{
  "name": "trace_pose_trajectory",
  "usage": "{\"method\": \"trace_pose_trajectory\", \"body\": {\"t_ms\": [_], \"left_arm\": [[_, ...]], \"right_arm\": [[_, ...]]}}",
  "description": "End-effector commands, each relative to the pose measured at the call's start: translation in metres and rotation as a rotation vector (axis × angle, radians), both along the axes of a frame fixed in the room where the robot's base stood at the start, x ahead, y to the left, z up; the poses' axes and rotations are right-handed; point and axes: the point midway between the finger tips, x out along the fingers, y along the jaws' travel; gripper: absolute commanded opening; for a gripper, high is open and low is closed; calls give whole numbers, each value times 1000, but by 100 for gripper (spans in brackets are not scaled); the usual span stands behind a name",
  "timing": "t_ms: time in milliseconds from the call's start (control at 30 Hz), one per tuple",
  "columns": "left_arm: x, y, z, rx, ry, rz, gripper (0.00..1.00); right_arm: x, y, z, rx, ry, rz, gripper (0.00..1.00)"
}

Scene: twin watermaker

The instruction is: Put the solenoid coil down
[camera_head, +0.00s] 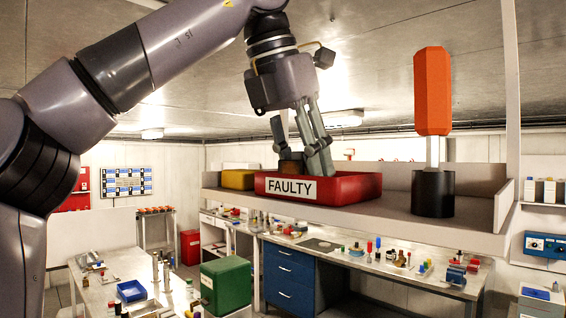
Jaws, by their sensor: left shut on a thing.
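My left gripper (305,155) reaches down from above into the red tray labelled FAULTY (340,190). It is shut on the solenoid coil (290,166), a small brownish thing of which only a part shows between the fingers and the tray's rim. The coil is at about the height of the rim. The tray's floor is hidden, so I cannot tell whether the coil touches it. My right gripper is not in view.
The tray stands on a grey shelf (390,208). A yellow box (238,180) is to its left, and an orange-handled screwdriver (432,95) stands upright in a black holder (432,193) to its right. Cluttered benches (130,262) lie below.

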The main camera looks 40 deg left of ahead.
Motion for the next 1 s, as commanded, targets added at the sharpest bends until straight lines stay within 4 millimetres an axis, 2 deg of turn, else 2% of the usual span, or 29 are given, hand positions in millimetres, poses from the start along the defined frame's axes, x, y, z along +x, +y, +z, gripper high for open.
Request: {"method": "trace_pose_trajectory", "body": {"t_ms": [167,333,367,500,633,1000], "left_arm": [[2,-1,-1,0,-2,0,0],[2,-1,-2,0,-2,0,0],[2,-1,-3,0,-1,0,37],[2,-1,-2,0,-1,0,46],[2,-1,-2,0,-1,0,55],[2,-1,0,0,-1,0,56]], "right_arm": [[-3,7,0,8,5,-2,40],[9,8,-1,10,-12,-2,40],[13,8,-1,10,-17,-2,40],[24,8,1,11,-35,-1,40],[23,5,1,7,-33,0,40],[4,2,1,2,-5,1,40]]}}
